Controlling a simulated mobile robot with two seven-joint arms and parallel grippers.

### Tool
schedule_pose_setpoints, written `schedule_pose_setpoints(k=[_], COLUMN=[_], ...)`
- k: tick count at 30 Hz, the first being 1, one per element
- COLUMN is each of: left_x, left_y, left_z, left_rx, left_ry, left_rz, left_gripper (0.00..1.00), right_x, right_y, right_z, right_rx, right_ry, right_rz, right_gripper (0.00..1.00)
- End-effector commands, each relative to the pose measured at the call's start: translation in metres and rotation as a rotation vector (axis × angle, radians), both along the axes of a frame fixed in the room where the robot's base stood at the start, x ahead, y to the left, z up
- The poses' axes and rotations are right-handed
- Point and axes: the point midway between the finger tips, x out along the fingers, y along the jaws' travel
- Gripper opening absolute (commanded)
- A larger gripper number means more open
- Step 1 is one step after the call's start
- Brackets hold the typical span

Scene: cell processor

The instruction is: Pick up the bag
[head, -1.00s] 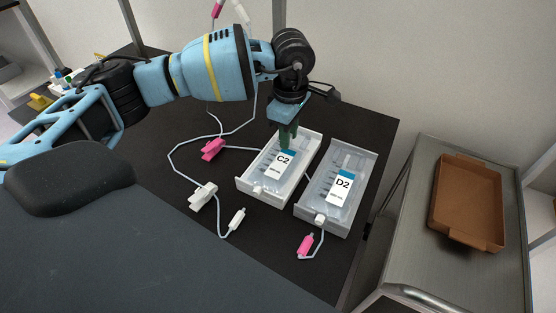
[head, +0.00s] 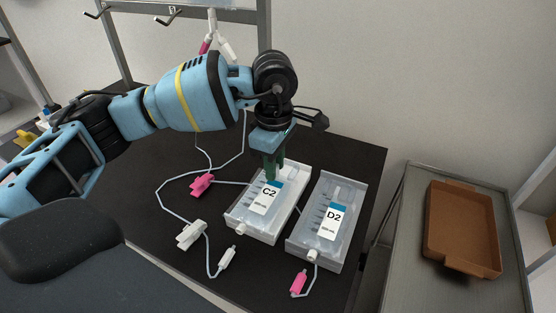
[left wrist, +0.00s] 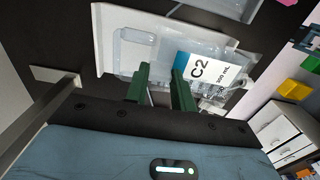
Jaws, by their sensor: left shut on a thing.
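The clear bag labelled C2 (head: 262,205) lies in a white tray (head: 236,226) on the black table. Its blue-and-white label faces up. My left gripper (head: 273,175) points down at the bag's far end, beside the top of the label, with its green fingers shut on the bag. In the left wrist view, the fingers (left wrist: 162,85) meet the C2 bag (left wrist: 190,55) by its label edge. I cannot tell whether the bag is raised off the tray. A second bag, labelled D2 (head: 332,222), lies in its own tray to the right. My right gripper is not in view.
Thin tubing with a pink clamp (head: 201,185), a white clamp (head: 190,235) and a pink connector (head: 298,282) lies around the trays. A brown tray (head: 462,228) sits on a metal cart (head: 398,245) at the right. A metal frame stands behind the table.

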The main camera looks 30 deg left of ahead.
Motion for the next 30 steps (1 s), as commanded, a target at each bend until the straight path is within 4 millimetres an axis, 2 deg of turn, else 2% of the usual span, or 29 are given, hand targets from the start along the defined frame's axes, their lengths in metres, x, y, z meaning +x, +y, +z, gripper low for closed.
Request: schedule_pose_setpoints(k=[9,15,21,30], left_x=[-0.063,-0.096,-0.118,-0.128], left_y=[-0.017,-0.026,-0.032,-0.034], left_z=[0.006,0.009,0.012,0.013], left_rx=[0.0,-0.001,-0.001,0.0], left_ry=[-0.001,0.0,-0.002,-0.002], left_rz=[-0.004,-0.003,-0.001,0.001], left_gripper=[0.01,0.01,0.01,0.01], right_x=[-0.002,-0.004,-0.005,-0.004], right_y=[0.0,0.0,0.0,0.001], right_z=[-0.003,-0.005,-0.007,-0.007], right_rx=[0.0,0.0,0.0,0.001], right_ry=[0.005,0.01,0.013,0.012], right_rz=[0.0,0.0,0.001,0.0], right_gripper=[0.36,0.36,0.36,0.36])
